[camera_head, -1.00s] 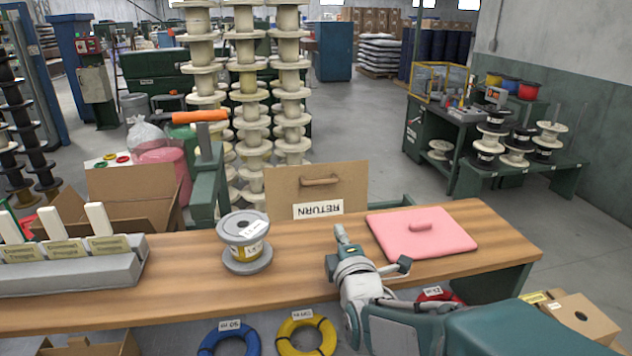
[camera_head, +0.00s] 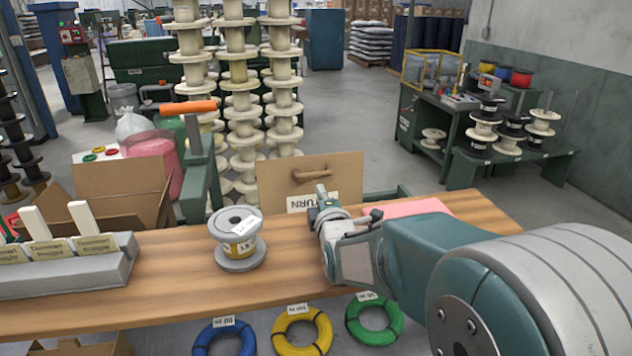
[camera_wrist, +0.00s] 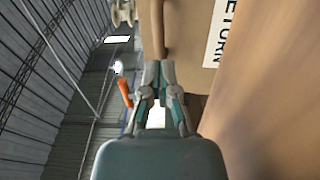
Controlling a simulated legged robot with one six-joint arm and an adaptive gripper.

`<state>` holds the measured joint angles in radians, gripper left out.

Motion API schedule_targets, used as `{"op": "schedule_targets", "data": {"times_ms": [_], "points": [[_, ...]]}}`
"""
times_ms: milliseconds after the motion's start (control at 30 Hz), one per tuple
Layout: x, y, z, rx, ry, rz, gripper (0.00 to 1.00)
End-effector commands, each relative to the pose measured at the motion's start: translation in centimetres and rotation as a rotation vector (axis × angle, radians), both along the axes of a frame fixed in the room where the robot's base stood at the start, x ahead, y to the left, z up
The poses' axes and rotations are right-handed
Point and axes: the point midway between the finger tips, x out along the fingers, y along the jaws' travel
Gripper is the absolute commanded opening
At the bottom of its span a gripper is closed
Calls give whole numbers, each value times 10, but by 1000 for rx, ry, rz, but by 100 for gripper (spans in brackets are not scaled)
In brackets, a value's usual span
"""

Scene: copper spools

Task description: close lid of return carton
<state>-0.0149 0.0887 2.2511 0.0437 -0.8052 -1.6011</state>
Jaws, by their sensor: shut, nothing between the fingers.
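The return carton's lid (camera_head: 340,178) is a tan cardboard flap with a loop handle (camera_head: 311,174) and a RETURN label. It stands upright behind the far edge of the bench, and the carton body below is hidden. My gripper (camera_head: 321,196) is shut and empty at the bench's far edge, in front of the lid's lower part, covering some of the label. In the wrist view the lid (camera_wrist: 185,55) and its handle (camera_wrist: 157,28) lie just beyond my fingertips (camera_wrist: 157,66). I cannot tell whether they touch the lid.
The wooden bench (camera_head: 185,285) holds a grey spool (camera_head: 238,240) left of my arm and a grey rack (camera_head: 70,275) at far left. A pink pad (camera_head: 418,207) lies right, partly behind my arm. An open carton (camera_head: 120,190) and an orange-handled green stand (camera_head: 195,150) are behind the bench.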

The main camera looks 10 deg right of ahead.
Motion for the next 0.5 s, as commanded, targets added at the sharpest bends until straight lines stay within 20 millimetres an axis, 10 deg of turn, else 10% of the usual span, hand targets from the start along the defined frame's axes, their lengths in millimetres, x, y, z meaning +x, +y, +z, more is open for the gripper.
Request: {"op": "schedule_targets", "data": {"times_ms": [500], "points": [[48, -1, 2, -1, 0, -1, 0]]}}
